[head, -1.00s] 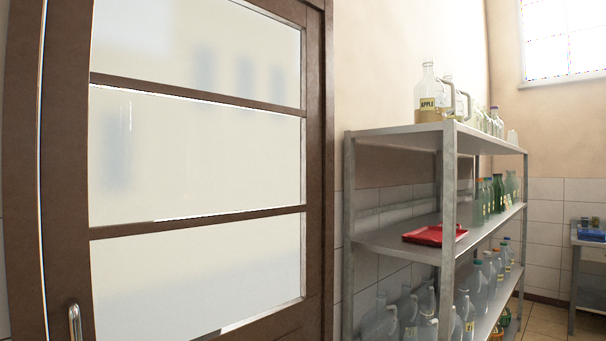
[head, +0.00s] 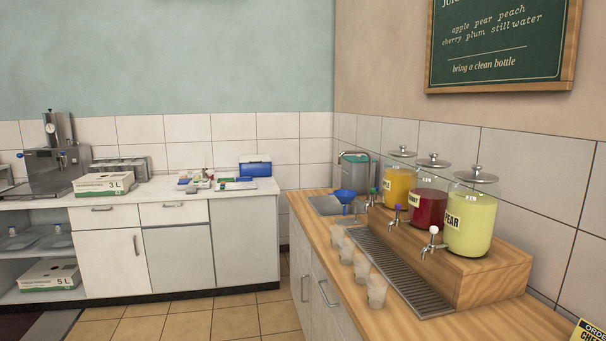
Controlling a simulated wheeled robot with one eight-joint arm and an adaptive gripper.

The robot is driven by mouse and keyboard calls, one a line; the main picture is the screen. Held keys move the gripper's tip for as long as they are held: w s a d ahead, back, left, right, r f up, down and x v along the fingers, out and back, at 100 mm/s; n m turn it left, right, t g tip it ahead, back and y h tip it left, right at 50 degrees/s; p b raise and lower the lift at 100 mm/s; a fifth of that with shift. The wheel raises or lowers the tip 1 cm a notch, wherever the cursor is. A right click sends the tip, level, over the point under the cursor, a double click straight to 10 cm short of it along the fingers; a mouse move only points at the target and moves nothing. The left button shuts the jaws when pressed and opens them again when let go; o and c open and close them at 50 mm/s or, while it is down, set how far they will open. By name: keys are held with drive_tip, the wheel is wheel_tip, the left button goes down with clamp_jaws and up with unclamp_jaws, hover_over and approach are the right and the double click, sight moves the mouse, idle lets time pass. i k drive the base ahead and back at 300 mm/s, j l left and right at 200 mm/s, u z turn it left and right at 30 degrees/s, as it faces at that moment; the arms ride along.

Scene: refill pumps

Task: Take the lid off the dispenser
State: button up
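Three glass dispensers stand in a row on a wooden step on the right counter. The nearest holds pale green liquid and has a label ending in "EAR" (head: 470,222); the middle one is red (head: 427,205); the farthest is orange (head: 397,183). Each has a grey lid with a knob on top: the near lid (head: 476,176), the middle lid (head: 433,162) and the far lid (head: 402,153). All three lids sit on their jars. Each dispenser has a tap at its front. My gripper is not in view.
A slatted drip tray (head: 405,275) and several cups (head: 376,291) lie in front of the dispensers. A sink (head: 325,204) and blue funnel (head: 346,195) are at the counter's far end. A white counter (head: 150,192) stands at the back left. Tiled floor (head: 240,320) is free between.

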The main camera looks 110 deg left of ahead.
sight(401, 153)
drive_tip(key=u, duration=3)
drive_tip(key=i+j+u, duration=0.25)
drive_tip(key=i+j, duration=0.15)
drive_tip(key=i+j+u, duration=0.5)
drive_tip(key=i, duration=0.45)
drive_tip(key=i+j+u, duration=0.25)
drive_tip(key=i, duration=1.4)
drive_tip(key=i+z, duration=0.3)
drive_tip(key=z, duration=0.15)
drive_tip(key=i+z, duration=0.45)
drive_tip(key=k, duration=0.1)
